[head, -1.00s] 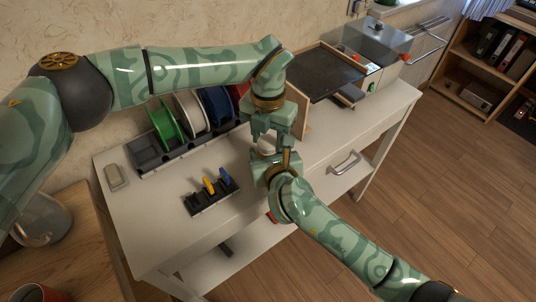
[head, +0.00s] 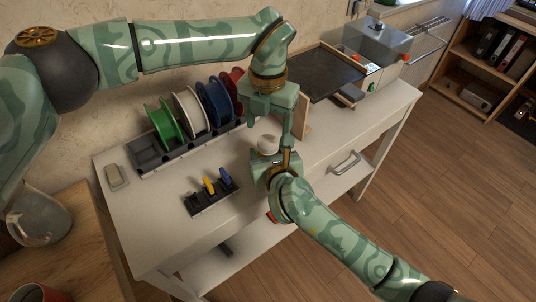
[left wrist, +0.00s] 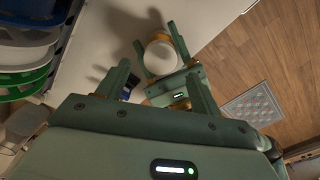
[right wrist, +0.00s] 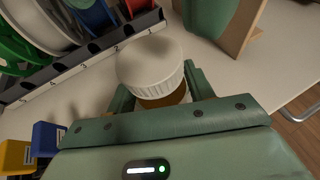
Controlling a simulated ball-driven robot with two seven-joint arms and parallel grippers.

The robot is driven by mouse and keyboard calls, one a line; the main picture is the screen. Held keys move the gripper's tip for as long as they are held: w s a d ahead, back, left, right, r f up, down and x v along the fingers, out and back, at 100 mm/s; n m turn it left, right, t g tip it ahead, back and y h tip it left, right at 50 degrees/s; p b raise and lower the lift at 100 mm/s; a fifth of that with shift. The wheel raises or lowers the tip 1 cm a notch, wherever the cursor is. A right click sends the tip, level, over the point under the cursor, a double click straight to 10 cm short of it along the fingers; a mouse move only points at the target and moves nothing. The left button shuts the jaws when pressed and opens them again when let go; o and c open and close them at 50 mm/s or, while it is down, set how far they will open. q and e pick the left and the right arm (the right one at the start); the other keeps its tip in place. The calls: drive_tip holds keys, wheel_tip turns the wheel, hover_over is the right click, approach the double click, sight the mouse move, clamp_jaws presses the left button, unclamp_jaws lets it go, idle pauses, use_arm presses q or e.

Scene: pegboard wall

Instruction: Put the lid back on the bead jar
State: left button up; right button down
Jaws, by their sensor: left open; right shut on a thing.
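The bead jar (right wrist: 162,98) has an amber body and is held upright between the fingers of my right gripper (right wrist: 155,90). The white ribbed lid (right wrist: 150,62) sits on top of the jar; I cannot tell whether it is screwed tight. The lid also shows in the head view (head: 267,143) and in the left wrist view (left wrist: 161,55). My left gripper (head: 270,124) is open and empty, above the lid and apart from it. Most of the jar's body is hidden by the lid and my right gripper.
Several filament spools (head: 188,111) stand in a dark rack on the white cabinet. A small black holder (head: 212,200) with yellow and blue pieces is in front. A wooden board (head: 304,115) stands to the right, near a black-plated machine (head: 325,72). Cabinet top beside the jar is clear.

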sight(268, 141)
use_arm(q)
drive_tip(key=shift+r+n, duration=1.6)
drive_tip(key=shift+r, duration=0.1)
drive_tip(key=shift+c, duration=0.4)
drive_tip(key=shift+f, duration=4)
drive_tip(key=c, duration=1)
drive_tip(key=shift+m, duration=0.8)
drive_tip(key=o, duration=1.1)
drive_tip(key=shift+o, duration=0.2)
